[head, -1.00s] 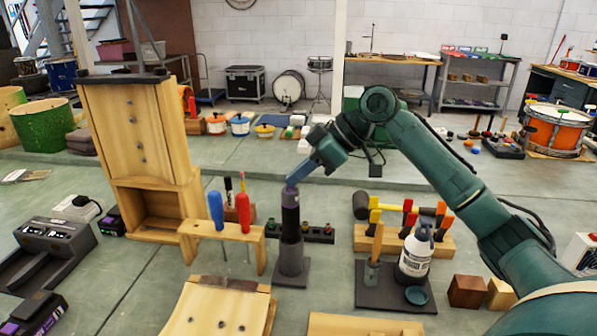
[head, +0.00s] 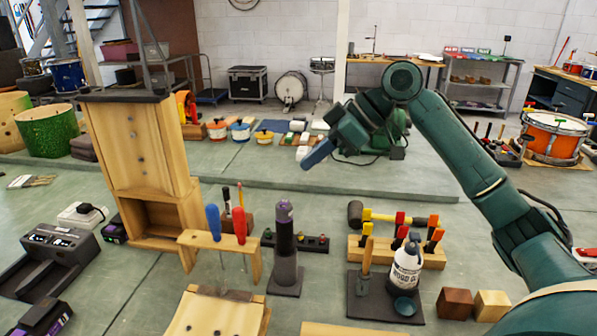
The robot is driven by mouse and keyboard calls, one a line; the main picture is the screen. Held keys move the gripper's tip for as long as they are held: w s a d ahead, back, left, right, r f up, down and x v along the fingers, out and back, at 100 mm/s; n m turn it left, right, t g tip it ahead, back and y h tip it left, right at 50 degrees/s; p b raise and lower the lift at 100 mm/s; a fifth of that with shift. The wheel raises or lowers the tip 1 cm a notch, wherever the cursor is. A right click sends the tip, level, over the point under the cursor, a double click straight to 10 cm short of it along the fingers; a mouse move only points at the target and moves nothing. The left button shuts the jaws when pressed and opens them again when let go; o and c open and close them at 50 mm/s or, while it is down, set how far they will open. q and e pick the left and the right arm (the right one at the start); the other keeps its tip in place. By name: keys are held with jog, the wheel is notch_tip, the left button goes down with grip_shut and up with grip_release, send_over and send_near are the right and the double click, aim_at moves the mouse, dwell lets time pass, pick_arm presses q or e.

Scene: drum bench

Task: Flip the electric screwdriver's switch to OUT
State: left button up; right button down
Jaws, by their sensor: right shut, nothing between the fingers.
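The electric screwdriver (head: 284,222) stands upright in a dark stand (head: 287,268) near the middle of the bench. Its body is dark grey with a purple-grey top. Its switch is too small to make out, so I cannot tell its setting. My right gripper (head: 306,166) is shut and empty. It is above the screwdriver and a little to its right, apart from it, with its blue-grey fingers pointing down and left. My left gripper is not in view.
A wooden rack (head: 207,243) with blue and red screwdrivers stands just left. A glue bottle (head: 406,268) and clamps (head: 399,225) stand to the right. A tall wooden piece (head: 141,150) rises at the left. Wooden blocks (head: 455,303) lie at the front right.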

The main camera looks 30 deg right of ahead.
jog(key=shift+s+v, duration=0.25)
jog(key=shift+v, duration=1.65)
jog(key=shift+a, duration=0.15)
jog(key=shift+a, duration=0.1)
